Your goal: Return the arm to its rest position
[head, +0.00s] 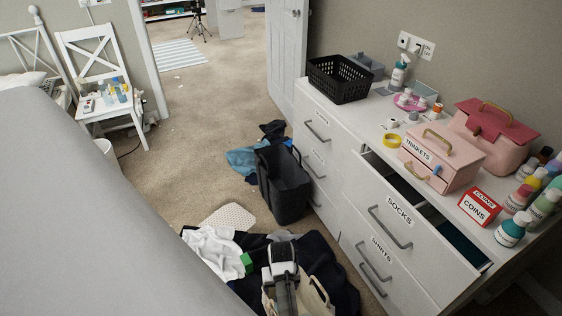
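My arm reaches in from the bottom centre of the head view, over a pile of dark clothes on the floor. My gripper (283,262) is at its far end, a white and black shape seen from above and behind. Its fingers are hidden, so I cannot tell if it is open or shut, or if it holds anything. Beige parts show on both sides of the arm at the bottom edge; I cannot tell what they are.
A white dresser (325,150) stands at right, its SOCKS drawer (390,225) pulled out. A black bin (284,185) stands beside it. White cloth (210,250), a green block (246,262) and dark clothes (335,270) lie nearby. A grey bed (90,210) fills the left. Carpet beyond is mostly clear.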

